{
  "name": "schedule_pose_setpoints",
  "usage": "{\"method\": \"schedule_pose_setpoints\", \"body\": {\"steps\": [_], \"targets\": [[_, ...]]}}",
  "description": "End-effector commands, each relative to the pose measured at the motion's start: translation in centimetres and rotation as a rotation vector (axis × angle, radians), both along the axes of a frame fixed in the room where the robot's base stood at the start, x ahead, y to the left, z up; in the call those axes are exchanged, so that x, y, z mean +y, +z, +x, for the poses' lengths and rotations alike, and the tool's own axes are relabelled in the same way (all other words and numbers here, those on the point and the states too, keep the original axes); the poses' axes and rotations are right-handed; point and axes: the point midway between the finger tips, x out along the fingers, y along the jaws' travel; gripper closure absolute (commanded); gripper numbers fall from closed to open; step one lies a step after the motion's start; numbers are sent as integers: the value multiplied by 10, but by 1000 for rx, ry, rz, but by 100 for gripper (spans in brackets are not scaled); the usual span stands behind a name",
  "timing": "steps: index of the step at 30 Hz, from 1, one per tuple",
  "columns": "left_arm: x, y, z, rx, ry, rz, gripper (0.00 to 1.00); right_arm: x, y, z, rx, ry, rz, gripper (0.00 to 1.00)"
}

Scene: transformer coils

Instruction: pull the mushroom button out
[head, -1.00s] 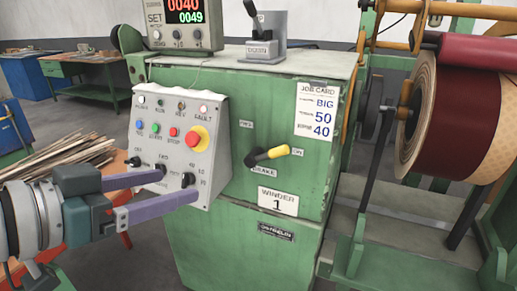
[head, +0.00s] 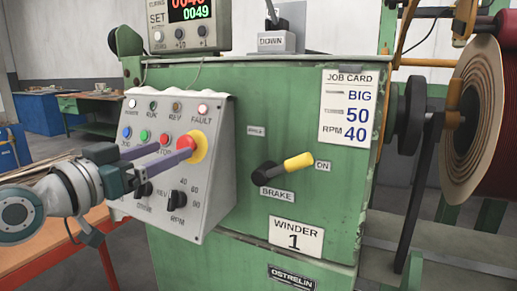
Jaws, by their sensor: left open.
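The red mushroom button (head: 187,145) with its yellow collar (head: 201,146) sits at the right of the grey control panel (head: 216,188) on the green winder. My left gripper (head: 172,153) is open in front of the panel. Its two purple fingers reach right, and the tip of one overlaps the red button in the picture. I cannot tell whether the finger touches it. The fingers hide part of the button and the panel around the stop button. My right gripper is not in view.
The panel carries several lamps, push buttons and black knobs, including the RPM knob (head: 181,197) below the gripper. A yellow-tipped brake lever (head: 298,162) stands right of the panel. A wooden bench (head: 60,246) is at the lower left.

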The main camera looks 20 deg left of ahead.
Motion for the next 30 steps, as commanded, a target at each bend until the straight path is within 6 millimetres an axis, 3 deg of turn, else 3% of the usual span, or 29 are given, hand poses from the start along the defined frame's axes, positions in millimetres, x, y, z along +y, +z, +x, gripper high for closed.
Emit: {"method": "schedule_pose_setpoints", "body": {"steps": [7,19,30], "targets": [[-2,-1,28,-1,0,1,19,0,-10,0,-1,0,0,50],[-3,0,34,2,-1,0,19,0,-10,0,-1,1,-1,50],[-3,0,34,1,-1,1,59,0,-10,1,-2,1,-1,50]]}}
